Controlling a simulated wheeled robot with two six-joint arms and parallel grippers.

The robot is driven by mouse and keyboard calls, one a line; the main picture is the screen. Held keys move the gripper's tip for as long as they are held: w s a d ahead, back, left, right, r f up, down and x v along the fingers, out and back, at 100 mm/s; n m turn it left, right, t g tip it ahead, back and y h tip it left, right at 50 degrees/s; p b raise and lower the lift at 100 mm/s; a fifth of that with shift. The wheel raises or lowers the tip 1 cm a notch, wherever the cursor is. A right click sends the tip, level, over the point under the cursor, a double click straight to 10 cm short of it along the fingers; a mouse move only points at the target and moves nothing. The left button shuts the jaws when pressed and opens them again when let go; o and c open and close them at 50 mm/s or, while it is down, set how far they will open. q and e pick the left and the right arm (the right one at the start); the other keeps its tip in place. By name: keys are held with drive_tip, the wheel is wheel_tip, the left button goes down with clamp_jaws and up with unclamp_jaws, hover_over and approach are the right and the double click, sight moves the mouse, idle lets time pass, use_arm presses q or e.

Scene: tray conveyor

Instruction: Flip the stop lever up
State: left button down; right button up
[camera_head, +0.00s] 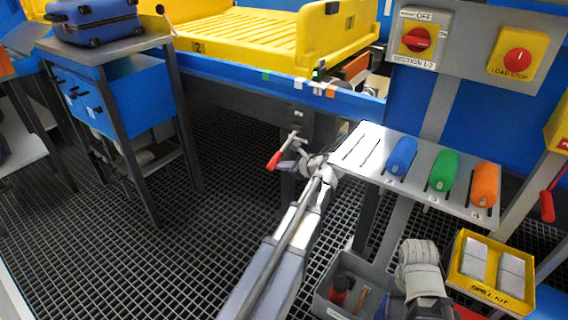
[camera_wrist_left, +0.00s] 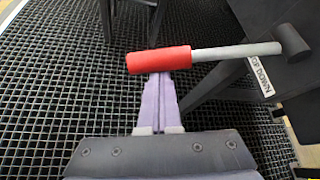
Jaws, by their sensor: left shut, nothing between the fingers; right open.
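The stop lever (camera_head: 274,160) has a red grip and a grey rod, and is mounted on a dark post below the blue conveyor rail. In the head view it slants down to the left. In the left wrist view its red grip (camera_wrist_left: 158,60) lies across the picture, with the rod running right to a dark pivot. My left gripper (camera_wrist_left: 160,80) is shut and empty, its fingertips right at the grip's near edge; I cannot tell whether they touch. In the head view the left gripper (camera_head: 292,161) is small and partly hidden by its wrist. My right gripper is not in view.
A grey shelf (camera_head: 352,143) with blue, green and orange cylinders stands right of the lever. A yellow tray (camera_head: 240,42) sits on the conveyor above. A blue-drawer cart (camera_head: 125,100) stands left. A grey bin (camera_head: 335,305) and yellow spill-kit box (camera_head: 490,290) are low at right.

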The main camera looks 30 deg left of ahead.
sight(274, 160)
use_arm(q)
drive_tip(key=shift+s+a+r+m+g+p, duration=0.1)
drive_tip(key=shift+s+r+m+g+p, duration=0.05)
drive_tip(key=shift+r+p, duration=0.3)
drive_tip(key=shift+s+r+m+g+p, duration=0.15)
drive_tip(key=shift+r+p, duration=0.1)
drive_tip(key=shift+r, duration=0.3)
drive_tip(key=shift+s+r+p, duration=0.3)
drive_tip(key=shift+r+p, duration=0.3)
drive_tip(key=shift+r, duration=0.1)
drive_tip(key=shift+d+r+p, duration=0.2)
drive_tip(key=shift+d+p, duration=0.1)
drive_tip(key=s+d, duration=0.2)
drive_tip(key=d, duration=1)
drive_tip(key=shift+s+d, duration=0.15)
drive_tip(key=shift+s, duration=0.2)
